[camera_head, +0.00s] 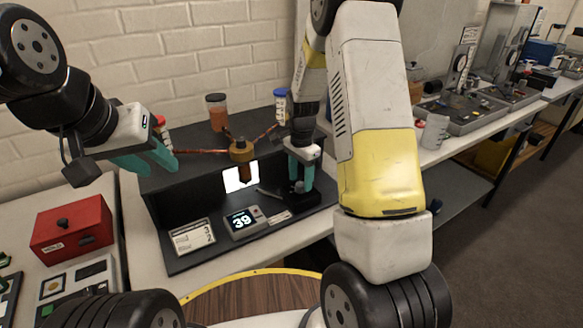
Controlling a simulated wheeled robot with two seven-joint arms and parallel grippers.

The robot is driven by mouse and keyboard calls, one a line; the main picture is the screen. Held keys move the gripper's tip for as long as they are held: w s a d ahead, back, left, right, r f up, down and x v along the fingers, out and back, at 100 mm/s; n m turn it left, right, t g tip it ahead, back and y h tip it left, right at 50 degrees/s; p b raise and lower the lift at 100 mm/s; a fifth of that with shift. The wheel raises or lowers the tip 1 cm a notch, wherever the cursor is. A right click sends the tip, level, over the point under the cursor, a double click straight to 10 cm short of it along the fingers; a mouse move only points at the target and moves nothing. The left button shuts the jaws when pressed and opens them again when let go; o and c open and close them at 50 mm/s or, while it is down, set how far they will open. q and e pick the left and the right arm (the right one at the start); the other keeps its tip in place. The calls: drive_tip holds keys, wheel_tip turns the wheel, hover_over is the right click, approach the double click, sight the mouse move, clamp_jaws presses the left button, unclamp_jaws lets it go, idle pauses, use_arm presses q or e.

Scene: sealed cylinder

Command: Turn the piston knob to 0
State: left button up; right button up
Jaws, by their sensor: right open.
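A black apparatus (181,240) stands on the bench, with a small display (242,221) reading 39. My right gripper (301,182) points down at its right side, with teal fingers apart on either side of a small dark piece (298,187), which looks like the piston knob. The fingers hide much of it, and I cannot tell whether they touch it. A brass fitting (241,151) with copper pipes sits at the middle, above a bright white window (234,180). My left gripper (162,164) is at the apparatus's left end, its teal fingers slightly apart and empty.
An orange jar (217,113) and a blue-capped jar (281,106) stand at the back. A label card (193,236) lies left of the display. A red box (72,230) sits at the left. My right arm covers the area right of the apparatus.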

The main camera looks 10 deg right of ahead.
drive_tip(key=shift+f, duration=0.5)
drive_tip(key=shift+c, duration=0.4)
clamp_jaws()
